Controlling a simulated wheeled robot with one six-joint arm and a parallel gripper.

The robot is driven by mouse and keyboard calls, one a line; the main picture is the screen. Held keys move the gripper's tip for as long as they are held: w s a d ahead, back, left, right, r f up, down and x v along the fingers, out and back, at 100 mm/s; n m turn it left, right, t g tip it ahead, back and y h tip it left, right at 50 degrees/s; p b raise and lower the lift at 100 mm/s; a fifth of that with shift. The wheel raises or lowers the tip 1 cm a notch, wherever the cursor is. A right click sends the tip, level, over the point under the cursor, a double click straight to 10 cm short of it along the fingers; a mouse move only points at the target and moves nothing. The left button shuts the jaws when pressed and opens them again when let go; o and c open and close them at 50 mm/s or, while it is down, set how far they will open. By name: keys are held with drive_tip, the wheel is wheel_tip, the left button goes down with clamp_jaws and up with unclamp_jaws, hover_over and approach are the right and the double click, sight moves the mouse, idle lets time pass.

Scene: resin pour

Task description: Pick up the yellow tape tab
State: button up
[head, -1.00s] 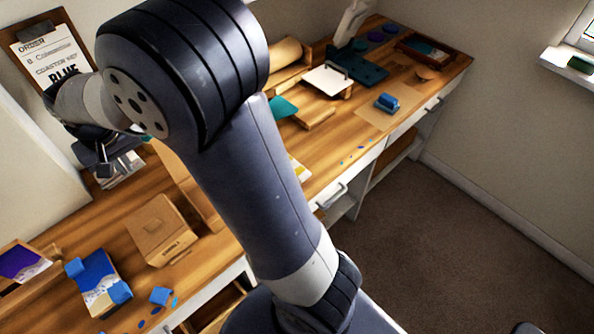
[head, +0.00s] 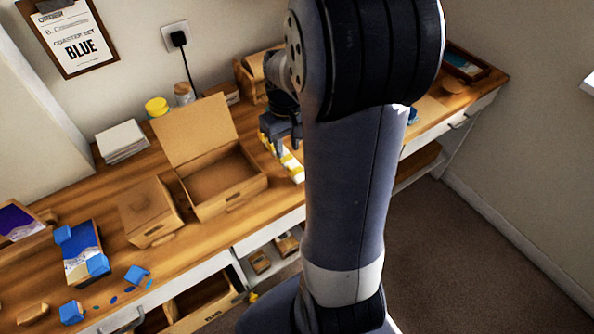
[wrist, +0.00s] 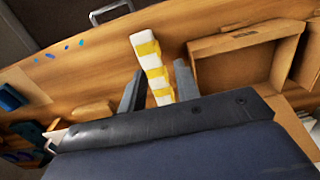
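Yellow tape tabs (wrist: 152,73) sit in several bands across a white block, which stands on the wooden bench. The white block (wrist: 139,38) shows in the wrist view reaching up from between my fingers. My gripper (wrist: 159,82) is open, with one finger on either side of the block's near part; I cannot tell whether either touches it. In the head view the yellow tabs (head: 291,163) show just below my gripper (head: 284,139), partly hidden by my arm.
An open cardboard box (head: 236,199) stands left of the block, and a closed carton (head: 150,212) is further left. Open drawers (head: 203,300) stick out below the bench front.

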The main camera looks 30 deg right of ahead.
sight(289, 168)
drive_tip(key=f, duration=0.8)
drive_tip(key=shift+d+f+p, duration=0.25)
drive_tip(key=shift+p, duration=0.15)
drive_tip(key=shift+w, duration=0.1)
clamp_jaws()
